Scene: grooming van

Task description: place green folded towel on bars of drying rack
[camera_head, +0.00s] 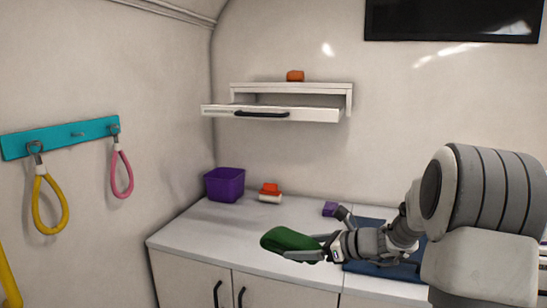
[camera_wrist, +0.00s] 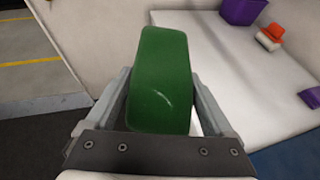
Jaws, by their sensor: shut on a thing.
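The green folded towel (camera_head: 290,240) is held by my gripper (camera_head: 318,248) above the front part of the white counter. In the wrist view the towel (camera_wrist: 162,80) sits between the two fingers (camera_wrist: 165,115), with most of its length sticking out beyond them. My gripper is shut on its near end.
The white counter (camera_head: 215,238) holds a purple bin (camera_head: 224,184), an orange and white item (camera_head: 270,193), a small purple block (camera_head: 330,209) and a blue mat (camera_head: 370,268). Loops hang from a teal rail (camera_head: 60,138).

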